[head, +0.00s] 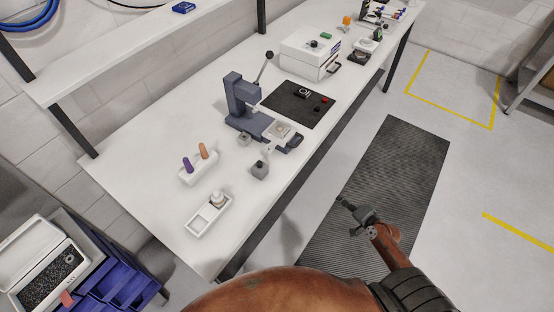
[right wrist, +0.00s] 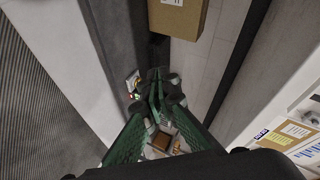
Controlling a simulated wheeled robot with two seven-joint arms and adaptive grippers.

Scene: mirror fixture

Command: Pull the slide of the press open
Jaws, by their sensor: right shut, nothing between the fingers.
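The press (head: 241,101) is a blue-grey frame with a lever that ends in a dark ball, standing on the white table. Its slide (head: 281,130) sits low at the front, with a pale top and a dark handle (head: 294,143) towards the table's front edge. I cannot tell how far the slide is out. My right gripper (head: 343,201) is beyond the table's front edge, over the dark floor mat, well apart from the handle. It is shut and empty, and its closed fingers show in the right wrist view (right wrist: 158,92). My left gripper is out of view.
A dark mat (head: 308,115) with small parts and a white box (head: 309,50) lie right of the press. A holder (head: 198,170), a grey block (head: 260,170) and a white tray (head: 200,222) stand left of it. A cardboard box (right wrist: 178,18) shows in the wrist view.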

